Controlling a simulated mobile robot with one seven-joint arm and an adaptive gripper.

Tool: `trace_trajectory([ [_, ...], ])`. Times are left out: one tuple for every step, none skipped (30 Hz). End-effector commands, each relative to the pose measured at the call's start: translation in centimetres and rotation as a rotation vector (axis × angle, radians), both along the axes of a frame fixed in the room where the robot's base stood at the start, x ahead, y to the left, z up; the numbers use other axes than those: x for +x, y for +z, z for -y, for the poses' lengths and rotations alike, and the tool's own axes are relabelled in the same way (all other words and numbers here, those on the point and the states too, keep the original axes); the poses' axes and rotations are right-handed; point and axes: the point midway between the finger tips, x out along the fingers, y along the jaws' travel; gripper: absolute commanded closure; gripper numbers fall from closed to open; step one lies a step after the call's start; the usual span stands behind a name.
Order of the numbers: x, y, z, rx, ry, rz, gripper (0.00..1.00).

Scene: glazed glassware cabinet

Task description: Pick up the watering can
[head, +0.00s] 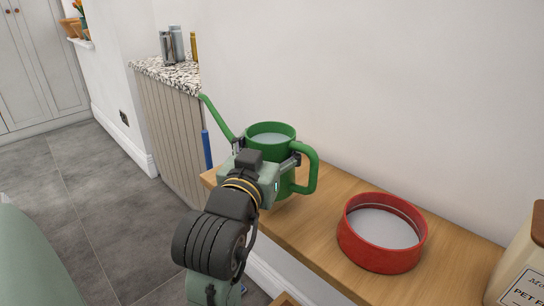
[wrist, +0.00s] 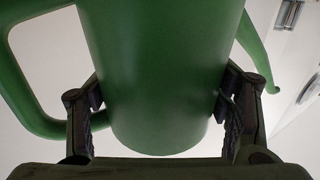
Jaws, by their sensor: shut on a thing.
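The green watering can (head: 270,131) has a long spout to the left and a loop handle to the right. It is upright at the left end of the wooden shelf. My gripper (head: 267,154) is shut on its body, with one finger on each side. In the wrist view, the can body (wrist: 160,75) fills the middle between both fingers of my gripper (wrist: 160,110). The handle is on the left there and the spout on the right. My arm hides part of the can's base in the head view, so I cannot tell whether it touches the shelf.
A red round bowl (head: 381,240) sits on the wooden shelf (head: 300,234) to the right of the can. A cream pet food container (head: 520,270) stands at the far right. A speckled counter (head: 172,76) with canisters (head: 173,45) is behind left. The grey floor at left is open.

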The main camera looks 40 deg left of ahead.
Motion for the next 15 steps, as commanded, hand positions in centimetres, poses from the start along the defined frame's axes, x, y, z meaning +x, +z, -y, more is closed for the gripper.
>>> trace_trajectory([
  [-0.2,-0.3,0.1,0.009,0.000,0.005,0.87],
  [-0.2,-0.3,0.1,0.008,0.000,0.005,0.87],
  [-0.3,-0.3,0.1,0.007,0.000,0.006,0.87],
  [-0.4,-0.2,0.2,0.008,0.000,0.005,0.87],
  [-0.5,-0.3,0.2,0.008,0.000,0.005,0.87],
  [-0.6,-0.2,0.3,0.006,0.000,0.005,0.87],
  [-0.6,-0.2,0.3,0.006,0.000,0.005,0.87],
  [-0.7,-0.2,0.4,0.007,0.000,0.006,0.87],
  [-0.8,-0.2,0.5,0.006,0.000,0.005,0.87],
  [-0.9,-0.2,0.5,0.006,0.001,0.005,0.87],
  [-1.0,-0.2,0.6,0.007,0.001,0.006,0.87],
  [-1.1,-0.2,0.7,0.008,0.002,0.005,0.87],
  [-1.2,-0.2,0.7,0.008,0.002,0.005,0.87],
  [-1.3,-0.2,0.8,0.007,0.002,0.006,0.87],
  [-1.4,-0.1,0.9,0.007,0.003,0.007,0.87],
])
